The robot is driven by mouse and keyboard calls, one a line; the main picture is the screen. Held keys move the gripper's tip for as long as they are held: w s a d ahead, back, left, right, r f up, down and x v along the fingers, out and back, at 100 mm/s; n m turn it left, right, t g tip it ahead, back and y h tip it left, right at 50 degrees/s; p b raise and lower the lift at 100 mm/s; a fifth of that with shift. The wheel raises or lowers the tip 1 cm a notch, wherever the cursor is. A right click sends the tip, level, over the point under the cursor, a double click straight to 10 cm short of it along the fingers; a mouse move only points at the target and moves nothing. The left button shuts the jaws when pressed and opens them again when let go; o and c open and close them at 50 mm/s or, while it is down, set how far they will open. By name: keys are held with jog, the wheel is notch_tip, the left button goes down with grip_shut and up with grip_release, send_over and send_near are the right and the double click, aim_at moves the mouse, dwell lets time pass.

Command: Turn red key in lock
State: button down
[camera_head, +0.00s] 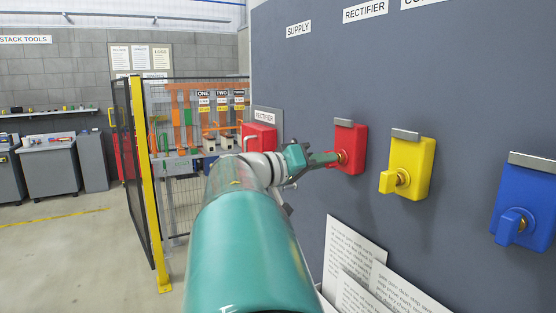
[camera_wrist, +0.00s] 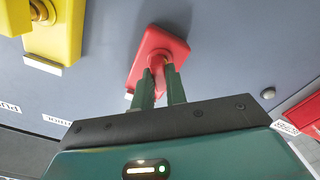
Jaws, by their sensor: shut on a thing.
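The red lock box (camera_head: 351,147) is mounted on the grey panel and has a brass lock on its front. It also shows in the wrist view (camera_wrist: 172,46). My gripper (camera_head: 335,158) reaches it from the left. In the wrist view, my gripper's two dark green fingers (camera_wrist: 162,84) are shut on the red key (camera_wrist: 157,64), one finger on each side. Most of the key is hidden between the fingers, so its turn angle cannot be told.
A yellow lock box (camera_head: 411,165) with a yellow key and a blue lock box (camera_head: 527,200) with a blue key are to the right. A red box (camera_head: 258,137) is at the left. White papers (camera_head: 352,252) lean below. A yellow-posted fence (camera_head: 146,185) stands left.

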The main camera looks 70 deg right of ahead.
jog(key=shift+n, duration=1.2)
jog(key=n, duration=0.3)
jog(key=shift+n, duration=0.3)
jog(key=shift+n, duration=1.7)
